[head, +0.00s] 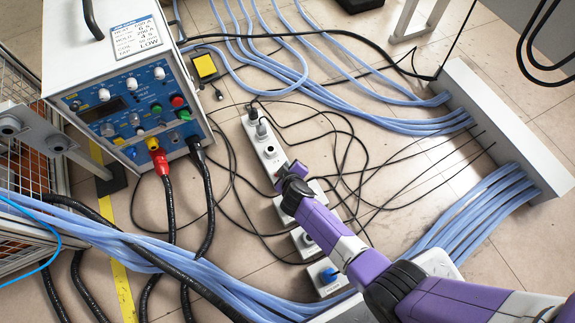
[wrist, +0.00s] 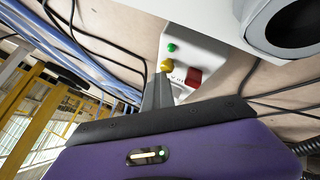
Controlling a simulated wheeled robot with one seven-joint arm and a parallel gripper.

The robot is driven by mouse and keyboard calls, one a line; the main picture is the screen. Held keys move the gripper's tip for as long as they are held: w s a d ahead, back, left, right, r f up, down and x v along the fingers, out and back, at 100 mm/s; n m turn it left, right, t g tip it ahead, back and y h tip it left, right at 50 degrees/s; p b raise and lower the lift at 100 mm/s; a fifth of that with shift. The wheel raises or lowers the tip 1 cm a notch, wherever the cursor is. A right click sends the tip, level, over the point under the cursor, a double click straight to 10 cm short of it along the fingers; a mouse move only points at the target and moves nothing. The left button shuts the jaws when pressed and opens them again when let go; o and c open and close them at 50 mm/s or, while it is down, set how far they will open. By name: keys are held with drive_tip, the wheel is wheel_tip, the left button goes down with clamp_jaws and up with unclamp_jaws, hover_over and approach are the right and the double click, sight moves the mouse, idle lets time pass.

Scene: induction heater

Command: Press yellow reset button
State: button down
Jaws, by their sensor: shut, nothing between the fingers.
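In the wrist view a pale box carries a yellow button (wrist: 166,65), with a green button (wrist: 172,47) above it and a red switch or button (wrist: 193,77) to its right. My gripper (wrist: 158,78) is shut and empty. In this view its fingertips lie just below the yellow button and overlap the box; I cannot tell whether they touch it. In the head view my gripper (head: 284,178) is over the row of white boxes, beside the long white strip (head: 265,142). The yellow button cannot be made out there; my arm hides part of that area.
Blue hoses (head: 340,85) and thin black cables cross the floor. A white channel (head: 500,125) stands at right.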

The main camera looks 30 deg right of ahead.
drive_tip(key=shift+s, duration=0.1)
drive_tip(key=shift+r+p, duration=1.2)
drive_tip(key=shift+r, duration=0.1)
drive_tip(key=shift+r+p, duration=2.2)
drive_tip(key=shift+r, duration=0.3)
